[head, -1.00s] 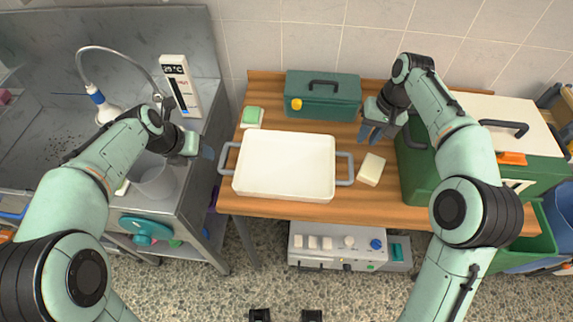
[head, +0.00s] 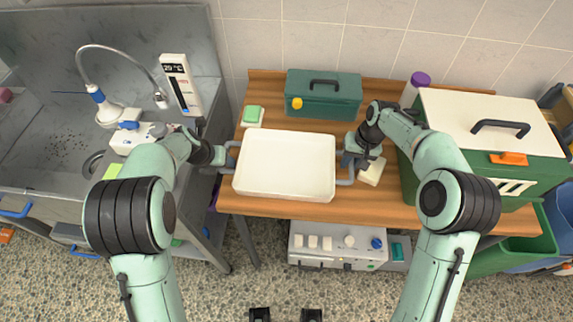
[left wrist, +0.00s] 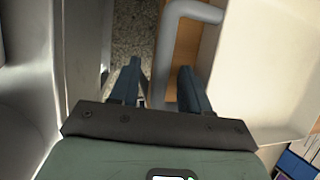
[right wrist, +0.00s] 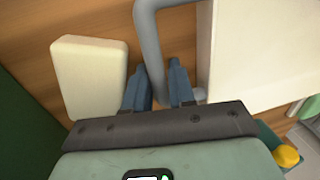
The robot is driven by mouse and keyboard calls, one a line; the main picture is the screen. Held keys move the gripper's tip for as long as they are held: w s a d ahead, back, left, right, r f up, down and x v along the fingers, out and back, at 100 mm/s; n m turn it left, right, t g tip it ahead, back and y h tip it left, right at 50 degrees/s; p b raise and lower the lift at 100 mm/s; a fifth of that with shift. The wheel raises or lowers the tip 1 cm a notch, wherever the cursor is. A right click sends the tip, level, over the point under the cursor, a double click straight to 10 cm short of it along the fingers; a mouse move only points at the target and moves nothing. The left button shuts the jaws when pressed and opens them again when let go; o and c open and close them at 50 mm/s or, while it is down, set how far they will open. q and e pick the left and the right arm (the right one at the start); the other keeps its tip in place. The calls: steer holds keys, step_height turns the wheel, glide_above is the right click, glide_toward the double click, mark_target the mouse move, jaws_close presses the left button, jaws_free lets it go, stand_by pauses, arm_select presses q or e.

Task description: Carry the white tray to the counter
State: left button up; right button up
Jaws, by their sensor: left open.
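The white tray (head: 284,166) lies flat on the wooden table, with a grey loop handle at each short side. It looks empty. My left gripper (head: 226,156) is at the left handle. In the left wrist view the fingers (left wrist: 158,88) stand apart with the grey handle bar (left wrist: 166,60) between them. My right gripper (head: 350,160) is at the right handle. No place clearly identifiable as the counter shows apart from the steel sink unit (head: 205,205).
A cream block (head: 373,172) lies close to my right gripper. A green toolbox (head: 325,97) and a green-topped sponge (head: 252,115) are behind the tray. A large green box with a white lid (head: 480,110) stands right, a purple-capped bottle (head: 418,82) behind it.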

arm_select(q)
steer(key=shift+c, duration=0.3)
arm_select(e)
steer(key=shift+c, duration=0.3)
arm_select(q)
steer(key=c, duration=0.5)
arm_select(e)
jaws_close()
arm_select(q)
jaws_close()
